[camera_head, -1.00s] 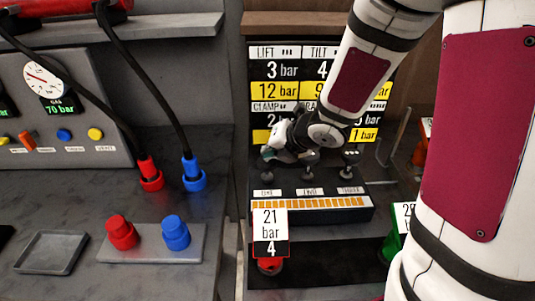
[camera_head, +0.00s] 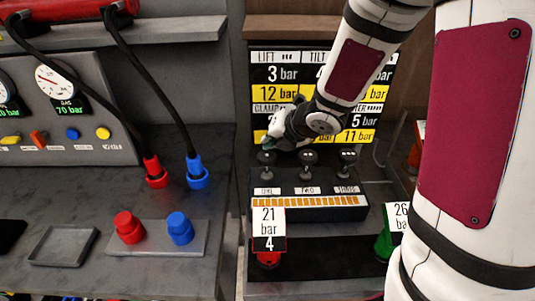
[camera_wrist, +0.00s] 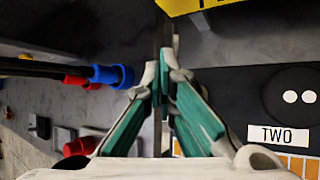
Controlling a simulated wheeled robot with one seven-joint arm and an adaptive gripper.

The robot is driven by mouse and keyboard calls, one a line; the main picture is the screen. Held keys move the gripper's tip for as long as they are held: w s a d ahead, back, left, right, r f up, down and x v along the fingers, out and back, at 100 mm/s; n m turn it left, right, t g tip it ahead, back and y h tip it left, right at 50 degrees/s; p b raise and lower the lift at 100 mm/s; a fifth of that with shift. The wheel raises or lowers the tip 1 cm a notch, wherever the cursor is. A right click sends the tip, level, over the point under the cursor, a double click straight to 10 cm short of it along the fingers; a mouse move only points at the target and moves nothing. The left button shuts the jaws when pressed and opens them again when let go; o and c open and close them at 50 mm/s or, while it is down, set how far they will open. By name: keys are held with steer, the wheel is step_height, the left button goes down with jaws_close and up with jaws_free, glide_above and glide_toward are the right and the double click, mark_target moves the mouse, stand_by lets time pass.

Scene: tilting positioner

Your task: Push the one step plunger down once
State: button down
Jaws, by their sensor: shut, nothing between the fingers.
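The one step plunger (camera_head: 267,158) is the leftmost of three dark round-topped plungers on a black step box, above the label ONE. It stands upright. The two plunger (camera_head: 308,158) and the three plunger (camera_head: 348,157) stand to its right. My gripper (camera_head: 271,143) is shut and empty, with its tips close above the one plunger in the head view; I cannot tell whether they touch. In the wrist view the shut green fingers (camera_wrist: 166,75) point forward, and the two plunger's two-dot cap (camera_wrist: 293,97) shows at right. The one plunger is not clearly visible there.
A display board (camera_head: 284,73) with bar readings stands behind the plungers. A tag reading 21 bar, 4 (camera_head: 268,224) stands before the step box. At left are a gauge panel (camera_head: 105,131), hoses and red and blue couplings.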

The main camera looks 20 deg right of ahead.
mark_target(269, 153)
steer(key=shift+s+r+p, duration=0.15)
steer(key=shift+r+p, duration=1.55)
steer(key=shift+r, duration=0.45)
steer(key=s+d+r+m+h, duration=0.3)
steer(key=s+r+m, duration=0.35)
steer(key=m, duration=0.25)
steer(key=s+d+r+m+h, duration=0.25)
steer(key=s+r+m, duration=0.25)
steer(key=r+m, duration=0.25)
steer(key=s+a+r+m+g+y, duration=0.1)
steer(key=s+a+m, duration=0.2)
steer(key=s+m, duration=0.4)
steer(key=s+a+m+g+y, duration=0.1)
steer(key=s+a+m+g, duration=0.1)
steer(key=s+m, duration=0.5)
steer(key=s+a, duration=0.1)
steer(key=s, duration=0.3)
steer(key=shift+a+r+y, duration=0.2)
steer(key=shift+r+y, duration=0.15)
